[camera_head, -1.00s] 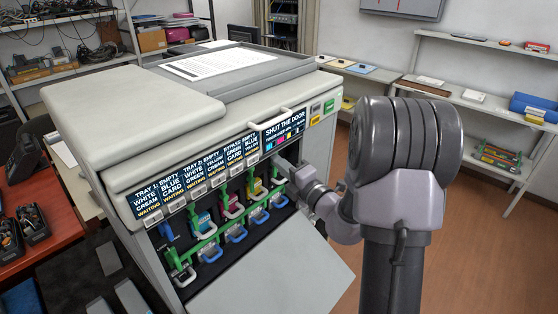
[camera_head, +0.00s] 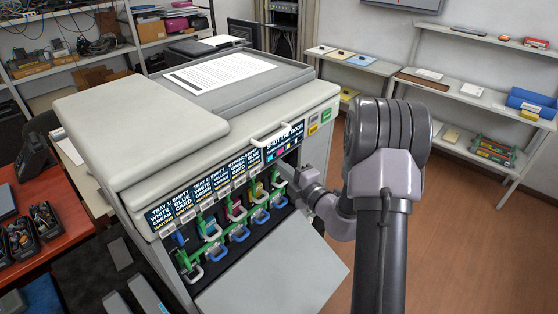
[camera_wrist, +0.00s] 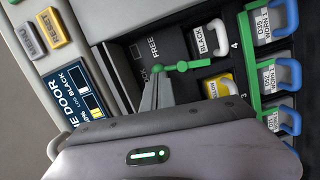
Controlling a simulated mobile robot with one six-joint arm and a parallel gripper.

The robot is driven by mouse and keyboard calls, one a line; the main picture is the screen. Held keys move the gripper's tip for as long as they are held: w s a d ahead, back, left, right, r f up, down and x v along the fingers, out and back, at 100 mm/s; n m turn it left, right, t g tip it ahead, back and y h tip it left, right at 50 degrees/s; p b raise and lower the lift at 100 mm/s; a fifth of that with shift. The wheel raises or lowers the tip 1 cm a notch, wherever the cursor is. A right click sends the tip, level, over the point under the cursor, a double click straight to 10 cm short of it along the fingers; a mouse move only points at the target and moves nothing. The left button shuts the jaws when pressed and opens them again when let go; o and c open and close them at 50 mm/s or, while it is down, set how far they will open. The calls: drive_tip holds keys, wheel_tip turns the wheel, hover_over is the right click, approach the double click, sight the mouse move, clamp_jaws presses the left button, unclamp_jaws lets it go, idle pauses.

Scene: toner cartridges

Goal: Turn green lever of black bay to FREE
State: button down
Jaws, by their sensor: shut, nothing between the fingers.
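The black bay, with its BLACK label (camera_wrist: 208,40) and the number 4, is in the upper middle of the wrist view. Its green lever (camera_wrist: 182,66) lies across the picture beside that label, with a round knob at its left end. The word FREE (camera_wrist: 154,46) is printed on the dark panel above the knob. My gripper (camera_wrist: 157,76) is shut and empty, its fingertips at the knob end of the lever; I cannot tell if they touch. In the head view my gripper (camera_head: 290,173) reaches into the right end of the printer's open front, its fingertips hard to make out.
The printer's door (camera_head: 275,275) hangs open below the bays. Several blue-handled cartridges (camera_head: 240,234) and other green levers sit close to the left of my gripper. The display (camera_head: 284,142) overhangs just above. Open floor (camera_head: 455,240) is at right.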

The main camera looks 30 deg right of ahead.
drive_tip(key=shift+w+d+r+m+g+y+p, duration=0.1)
drive_tip(key=shift+w+d+m+g+y+p, duration=0.2)
drive_tip(key=shift+m+p, duration=1.2)
drive_tip(key=shift+s+d+r+m+g+p, duration=0.1)
drive_tip(key=shift+d+m+p, duration=0.35)
drive_tip(key=shift+p, duration=2.05)
drive_tip(key=shift+w+d+m+p, duration=0.1)
drive_tip(key=shift+m+p, duration=0.35)
drive_tip(key=shift+p, duration=0.2)
drive_tip(key=shift+w+d+f+m+g+p, duration=0.15)
drive_tip(key=shift+d+m+g+p, duration=0.1)
drive_tip(key=shift+m+p, duration=0.5)
drive_tip(key=shift+d+f+m+g+p, duration=0.2)
drive_tip(key=shift+m+p, duration=0.35)
drive_tip(key=shift+p, duration=0.4)
drive_tip(key=shift+w+d+f+m+y+p, duration=0.15)
drive_tip(key=shift+d+m+y+p, duration=0.15)
drive_tip(key=shift+m+p, duration=0.2)
drive_tip(key=s+r+p, duration=0.2)
drive_tip(key=s+r, duration=0.1)
drive_tip(key=s, duration=0.9)
drive_tip(key=shift+s+d+r, duration=0.25)
drive_tip(key=shift+s+r, duration=0.1)
drive_tip(key=shift+r, duration=0.05)
